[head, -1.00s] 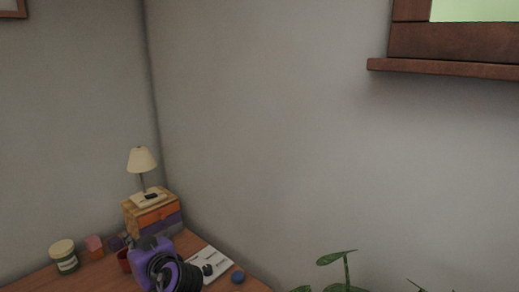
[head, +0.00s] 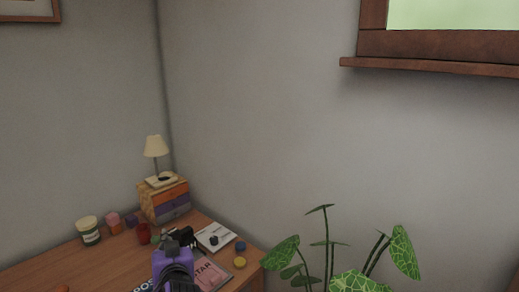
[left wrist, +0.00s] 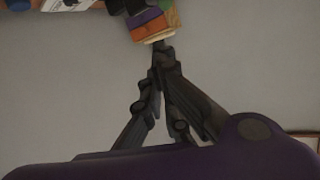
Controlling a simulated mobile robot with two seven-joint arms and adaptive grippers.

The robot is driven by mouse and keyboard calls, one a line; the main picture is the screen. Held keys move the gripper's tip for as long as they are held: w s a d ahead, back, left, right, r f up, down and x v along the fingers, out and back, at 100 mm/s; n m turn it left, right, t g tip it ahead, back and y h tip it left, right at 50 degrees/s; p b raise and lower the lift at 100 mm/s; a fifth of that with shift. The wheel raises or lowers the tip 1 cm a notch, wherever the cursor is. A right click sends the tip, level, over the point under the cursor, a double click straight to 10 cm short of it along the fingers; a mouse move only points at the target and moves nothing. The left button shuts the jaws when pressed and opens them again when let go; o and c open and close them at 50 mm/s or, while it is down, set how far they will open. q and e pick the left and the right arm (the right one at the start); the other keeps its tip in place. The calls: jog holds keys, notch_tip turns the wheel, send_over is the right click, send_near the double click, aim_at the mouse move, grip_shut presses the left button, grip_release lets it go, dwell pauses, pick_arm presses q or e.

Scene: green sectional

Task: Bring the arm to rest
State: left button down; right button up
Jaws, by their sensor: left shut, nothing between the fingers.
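My left gripper (head: 182,237) reaches in over the wooden desk in the head view, its purple wrist below it. In the left wrist view its black fingers (left wrist: 160,52) are together with nothing between them. My right gripper is in neither view.
The desk (head: 60,270) holds a drawer box (head: 172,208) with a lamp (head: 156,147) on top, a lidded jar (head: 89,232), a red cup (head: 143,233), a white book (head: 215,236) and magazines (head: 212,277). A leafy plant (head: 365,285) stands right of the desk.

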pick_arm(q)
jog(key=s+d+f+m+h+p, duration=0.1)
jog(key=s+d+f+m+h, duration=0.15)
jog(key=s+f, duration=0.55)
jog(key=s+d+f+m+h, duration=0.2)
jog(key=s+d+f+h, duration=0.1)
jog(key=s+f, duration=0.5)
jog(key=s+f+g, duration=0.1)
jog(key=s+f, duration=0.3)
jog(key=s, duration=0.5)
jog(key=s+f+g+h+p, duration=0.1)
jog(key=s+f, duration=0.4)
jog(key=s, duration=0.5)
jog(key=s+f+g, duration=0.3)
jog(key=s+f, duration=0.1)
jog(key=s, duration=0.6)
jog(key=shift+s+f+n+h+p, duration=0.15)
jog(key=shift+f+n+h+p, duration=0.1)
jog(key=shift+n+h+p, duration=0.1)
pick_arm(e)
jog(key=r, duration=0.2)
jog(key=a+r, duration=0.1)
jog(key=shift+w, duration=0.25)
pick_arm(q)
jog(key=shift+a, duration=0.1)
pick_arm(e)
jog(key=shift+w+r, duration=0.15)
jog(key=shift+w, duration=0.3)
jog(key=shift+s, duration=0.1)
